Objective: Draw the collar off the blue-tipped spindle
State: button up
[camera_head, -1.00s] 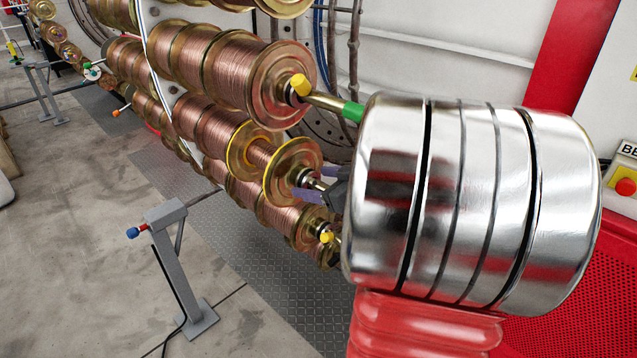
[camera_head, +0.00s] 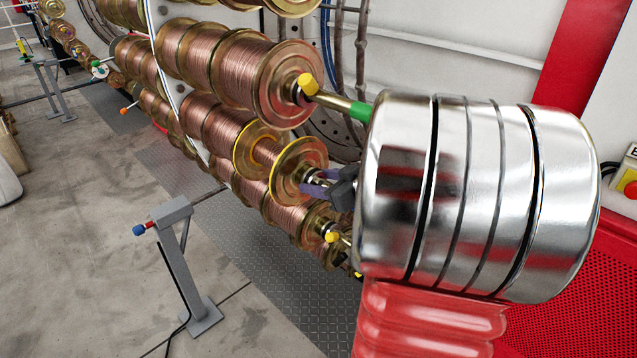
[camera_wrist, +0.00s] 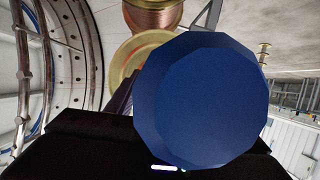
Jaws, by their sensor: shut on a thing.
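The blue tip (camera_wrist: 205,100) of the spindle fills the middle of the wrist view, facing the camera. In the head view this tip is hidden behind my gripper and arm. The spindle comes out of a copper-wire spool (camera_head: 300,170). My gripper (camera_head: 318,190) is at the outer end of that spool, its purple fingers either side of the spindle. It is shut on the collar, which is mostly hidden between the fingers. A purple finger (camera_wrist: 122,102) also shows beside the blue tip in the wrist view.
Above is a green-tipped spindle (camera_head: 361,112) with a yellow knob (camera_head: 308,84), close to my arm. Below is another yellow knob (camera_head: 332,237). A grey post (camera_head: 185,270) stands on the floor to the left. Open floor (camera_head: 80,250) lies further left.

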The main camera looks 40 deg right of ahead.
jog(key=c, duration=0.4)
jog(key=shift+s, duration=0.15)
jog(key=shift+s+d+r, duration=0.1)
jog(key=shift+s, duration=2.1)
jog(key=shift+s+r, duration=0.1)
jog(key=shift+s, duration=2.05)
jog(key=shift+s, duration=0.15)
jog(key=s, duration=0.8)
jog(key=shift+s+d, duration=0.15)
jog(key=shift+s, duration=0.25)
jog(key=shift+s, duration=0.1)
jog(key=s, duration=0.3)
jog(key=shift+s, duration=0.3)
